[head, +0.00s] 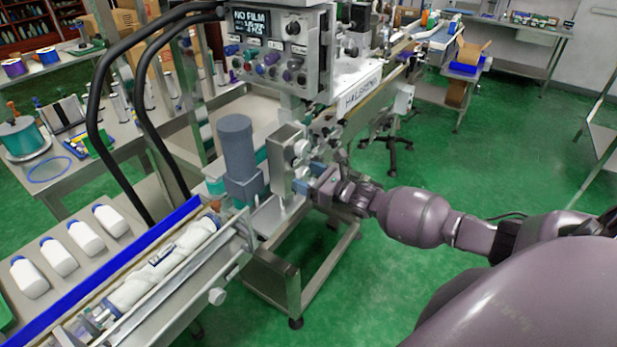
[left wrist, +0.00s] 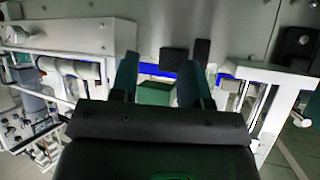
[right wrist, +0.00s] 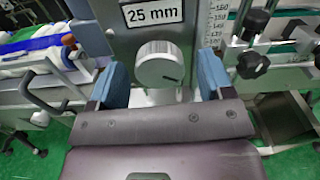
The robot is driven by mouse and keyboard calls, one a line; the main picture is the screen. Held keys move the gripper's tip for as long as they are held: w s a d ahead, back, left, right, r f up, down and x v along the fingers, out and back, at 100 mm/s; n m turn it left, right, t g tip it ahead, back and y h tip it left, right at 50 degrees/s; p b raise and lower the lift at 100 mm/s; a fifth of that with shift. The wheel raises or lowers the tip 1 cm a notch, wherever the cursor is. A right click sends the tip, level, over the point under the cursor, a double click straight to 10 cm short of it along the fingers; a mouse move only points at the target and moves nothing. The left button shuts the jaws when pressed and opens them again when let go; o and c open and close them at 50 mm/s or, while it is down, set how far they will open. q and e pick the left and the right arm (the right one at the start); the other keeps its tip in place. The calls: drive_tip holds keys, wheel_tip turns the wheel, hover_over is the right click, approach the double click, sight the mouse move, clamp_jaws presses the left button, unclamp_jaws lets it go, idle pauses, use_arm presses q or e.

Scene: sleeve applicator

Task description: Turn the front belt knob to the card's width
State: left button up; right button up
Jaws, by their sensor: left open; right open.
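A pale round knob (right wrist: 160,62) sits on a grey metal housing in the right wrist view, directly below a card (right wrist: 155,13) reading "25 mm". My right gripper (right wrist: 161,84) is open, with one blue finger to the left of the knob and one to the right, and visible gaps on both sides. In the head view my right gripper (head: 306,183) reaches in from the right to the metal housing (head: 287,160); the knob is hard to make out there. My left gripper (left wrist: 157,78) is open over a blurred part of the machine, away from this knob.
A ruled scale (right wrist: 215,25) and black clamp knobs (right wrist: 252,65) stand right of the housing. A grey motor (head: 238,150) stands beside the housing. The screen (head: 251,23) reads "NO FILM".

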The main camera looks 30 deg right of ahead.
drive_tip(key=shift+c, duration=0.2)
drive_tip(key=c, duration=0.9)
drive_tip(key=shift+m, duration=0.3)
